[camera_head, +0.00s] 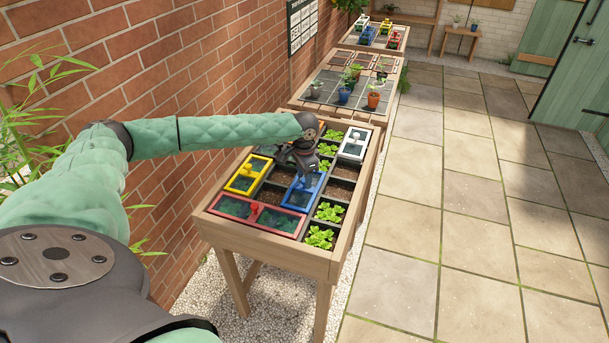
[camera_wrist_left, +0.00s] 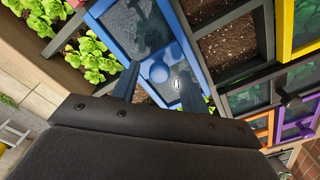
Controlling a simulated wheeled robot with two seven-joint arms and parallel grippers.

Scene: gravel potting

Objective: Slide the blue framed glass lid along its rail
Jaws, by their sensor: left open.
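The blue framed glass lid (camera_head: 291,196) lies on the wooden planter table, near its middle. In the left wrist view the lid (camera_wrist_left: 121,45) fills the top centre, with a round blue knob (camera_wrist_left: 158,72) on its crossbar. My left gripper (camera_head: 304,180) is over the far part of the lid. In the left wrist view its two fingers (camera_wrist_left: 158,85) are apart, one on each side of the knob, and nothing is clamped between them. I cannot tell whether a finger touches the knob. My right gripper is in neither view.
A yellow lid (camera_head: 239,184), a red lid (camera_head: 294,229) and a white lid (camera_head: 353,151) sit on the same wooden planter table (camera_head: 266,234). Green seedlings (camera_head: 320,237) and bare soil fill other compartments. Purple and orange frames show in the left wrist view. Paving on the right is free.

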